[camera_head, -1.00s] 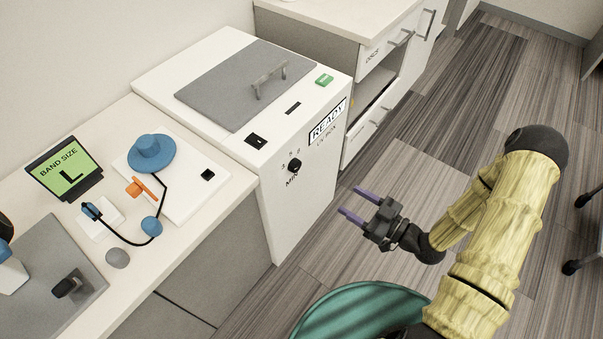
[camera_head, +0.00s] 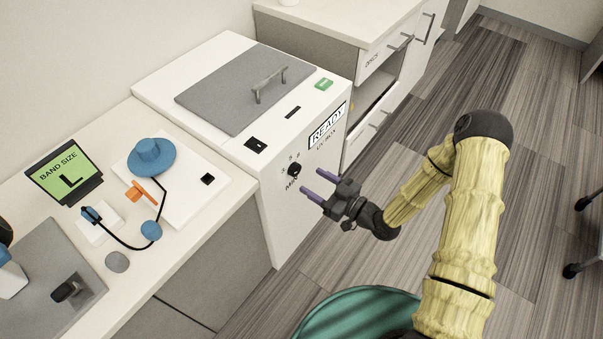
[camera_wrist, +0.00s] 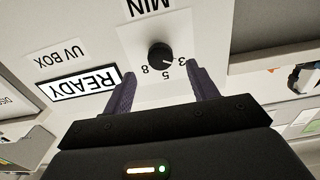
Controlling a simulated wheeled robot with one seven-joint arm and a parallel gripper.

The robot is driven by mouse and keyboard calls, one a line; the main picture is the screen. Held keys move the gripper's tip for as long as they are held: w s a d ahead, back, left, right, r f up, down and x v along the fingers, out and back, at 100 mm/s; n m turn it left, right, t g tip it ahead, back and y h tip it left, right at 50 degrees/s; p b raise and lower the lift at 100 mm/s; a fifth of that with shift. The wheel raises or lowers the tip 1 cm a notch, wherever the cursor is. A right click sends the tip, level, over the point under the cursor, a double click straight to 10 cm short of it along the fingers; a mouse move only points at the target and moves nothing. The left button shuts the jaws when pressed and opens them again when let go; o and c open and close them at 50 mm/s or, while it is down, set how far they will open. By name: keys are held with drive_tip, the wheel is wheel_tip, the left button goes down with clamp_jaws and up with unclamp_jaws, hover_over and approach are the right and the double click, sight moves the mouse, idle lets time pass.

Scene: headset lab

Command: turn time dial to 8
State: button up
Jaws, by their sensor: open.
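The time dial (camera_head: 294,170) is a small black round knob on the front of the white UV box (camera_head: 215,150), under the "READY" sign. In the wrist view the dial (camera_wrist: 160,55) shows upside down with the marks 3, 5 and 8 around it and "MIN" beside it. Its pointer looks turned toward the 3. My gripper (camera_head: 313,185) is open, with purple fingers pointing at the box front, just right of and below the dial. In the wrist view my gripper (camera_wrist: 163,85) has its fingers on either side of the dial, short of it and not visibly touching.
A grey lid (camera_head: 245,88) with a handle and a green button (camera_head: 324,84) are on top of the box. A white counter (camera_head: 195,225) to the left holds a blue hat-shaped piece (camera_head: 151,155) and a band size display (camera_head: 65,172). Open floor lies to the right.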

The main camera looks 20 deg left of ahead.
sight(298, 172)
drive_tip(key=x, duration=0.5)
drive_tip(key=shift+w+a, duration=0.1)
drive_tip(key=shift+a, duration=0.1)
drive_tip(key=c, duration=1)
